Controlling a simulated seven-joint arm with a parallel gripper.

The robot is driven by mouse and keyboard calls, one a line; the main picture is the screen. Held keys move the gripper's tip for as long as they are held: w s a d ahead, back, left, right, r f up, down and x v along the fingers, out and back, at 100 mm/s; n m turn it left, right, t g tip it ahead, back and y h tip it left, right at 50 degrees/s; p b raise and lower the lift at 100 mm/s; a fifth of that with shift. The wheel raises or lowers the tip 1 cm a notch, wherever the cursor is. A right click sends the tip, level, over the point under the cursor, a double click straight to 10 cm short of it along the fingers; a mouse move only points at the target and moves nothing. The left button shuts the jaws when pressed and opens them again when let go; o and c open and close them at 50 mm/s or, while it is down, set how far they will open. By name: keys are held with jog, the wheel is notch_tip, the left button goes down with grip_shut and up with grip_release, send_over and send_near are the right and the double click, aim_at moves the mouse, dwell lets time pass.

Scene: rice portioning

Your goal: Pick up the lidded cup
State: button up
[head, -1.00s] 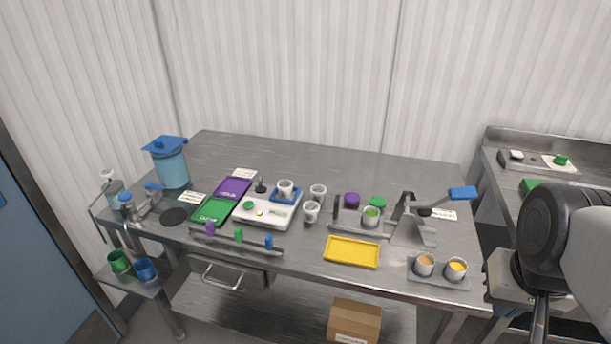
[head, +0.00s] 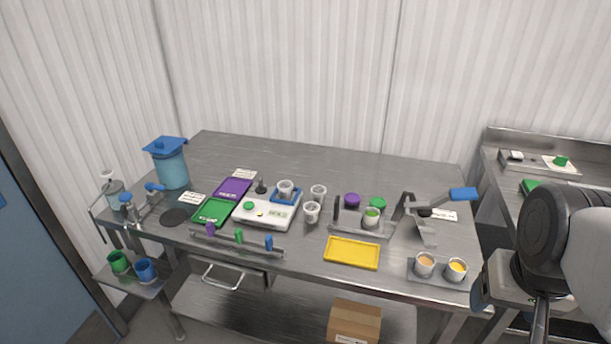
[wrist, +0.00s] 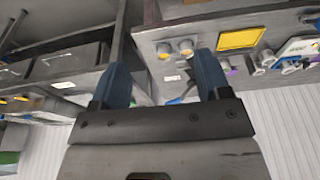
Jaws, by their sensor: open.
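A metal lever press with a blue handle (head: 463,194) stands right of the cup. A yellow tray (head: 352,253) lies in front. Two filled cups (head: 424,265) stand at the front right corner. A scale (head: 267,209) and empty cups (head: 318,193) are to the left. The table's back is clear.

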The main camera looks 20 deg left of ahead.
jog(key=shift+o, duration=0.9)
jog(key=m+g+y, duration=0.4)
jog(key=m+y, duration=0.7)
jog(key=m, duration=0.2)
send_over(290, 185)
jog(key=s+d, duration=0.4)
jog(key=d, duration=0.4)
jog(key=s+d, duration=0.5)
jog(key=d, duration=0.2)
notch_tip(290, 185, down, 9)
jog(key=w+a+f+m+y, duration=0.1)
jog(key=w+a+f, duration=0.2)
jog(key=w+a+f+m+t+y, duration=0.1)
jog(key=w+a+f+m, duration=0.1)
jog(key=w+a+f, duration=0.1)
jog(key=w+a+f+m, duration=0.1)
jog(key=w+a+f, duration=0.1)
jog(key=w+a, duration=0.1)
jog(key=shift+a+f+m+y, duration=0.3)
jog(key=shift+f+m+y, duration=0.1)
jog(key=shift+a, duration=0.1)
